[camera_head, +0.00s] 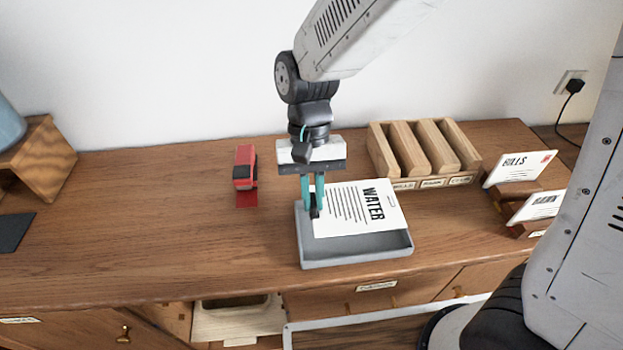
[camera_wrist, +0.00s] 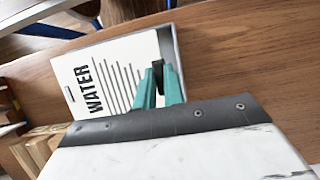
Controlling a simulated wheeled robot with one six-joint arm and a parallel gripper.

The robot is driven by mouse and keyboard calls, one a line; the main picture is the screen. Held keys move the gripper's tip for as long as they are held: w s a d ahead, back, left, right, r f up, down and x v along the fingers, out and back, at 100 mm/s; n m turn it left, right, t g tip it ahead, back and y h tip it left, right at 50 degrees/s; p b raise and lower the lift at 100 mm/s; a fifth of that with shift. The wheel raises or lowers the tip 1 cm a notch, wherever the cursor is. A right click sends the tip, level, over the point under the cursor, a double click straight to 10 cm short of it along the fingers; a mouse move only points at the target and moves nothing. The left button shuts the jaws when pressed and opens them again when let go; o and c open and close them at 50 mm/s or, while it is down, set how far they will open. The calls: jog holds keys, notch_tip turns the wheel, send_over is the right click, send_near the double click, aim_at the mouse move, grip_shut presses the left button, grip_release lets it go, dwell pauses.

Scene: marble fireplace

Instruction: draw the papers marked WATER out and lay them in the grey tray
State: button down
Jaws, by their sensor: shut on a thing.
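The white paper marked WATER (camera_head: 365,207) is over the grey tray (camera_head: 355,254), covering its back part. My gripper (camera_head: 314,210) is shut on the paper's left edge in the head view. The paper looks roughly flat, at or just above the tray's rim; I cannot tell whether it touches the tray. In the wrist view the WATER paper (camera_wrist: 112,75) reaches from my gripper (camera_wrist: 158,78) toward the left, with the tray's wall (camera_wrist: 178,62) showing beside it. The tray's floor is bare at the front.
A wooden sorter (camera_head: 424,150) with labelled slots stands behind the tray on the right. A rack at right holds an envelope marked BILLS (camera_head: 520,168) and another card (camera_head: 537,206). A red stapler (camera_head: 245,175) stands left of the tray. The desk's left middle is clear.

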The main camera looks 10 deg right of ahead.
jog(key=shift+f, duration=3.85)
jog(key=c, duration=1.4)
grip_release()
jog(key=shift+r, duration=4)
